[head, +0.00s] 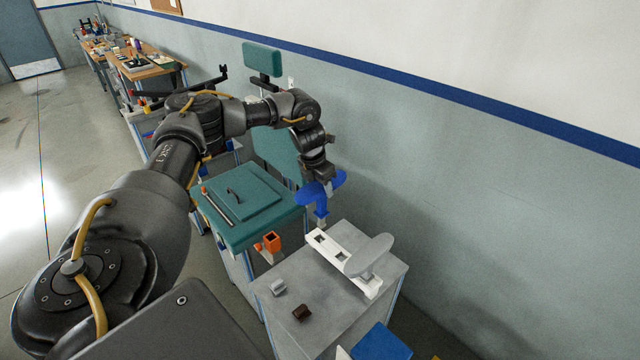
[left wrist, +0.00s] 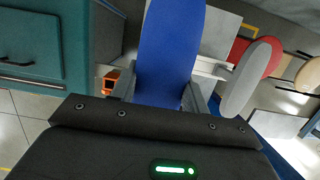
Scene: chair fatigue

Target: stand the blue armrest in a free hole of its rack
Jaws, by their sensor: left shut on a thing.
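My left gripper (head: 318,172) is shut on the blue armrest (head: 322,192), its pad on top and its stem pointing down. The armrest also fills the middle of the left wrist view (left wrist: 168,50), between the two fingers. The white rack (head: 326,246) lies on a grey cabinet top, with two open square holes showing towards its far end. A grey armrest (head: 371,254) stands in the near end of the rack. The blue stem's lower end is by the rack's far end; I cannot tell whether it is over a hole. My right gripper is not in view.
The grey cabinet top (head: 327,325) carries a small light-grey part (head: 278,287) and a brown block (head: 301,312). An orange holder (head: 271,242) is beside a teal-topped cabinet (head: 245,232) at left. The wall runs close behind on the right. A blue box (head: 380,342) is at the front.

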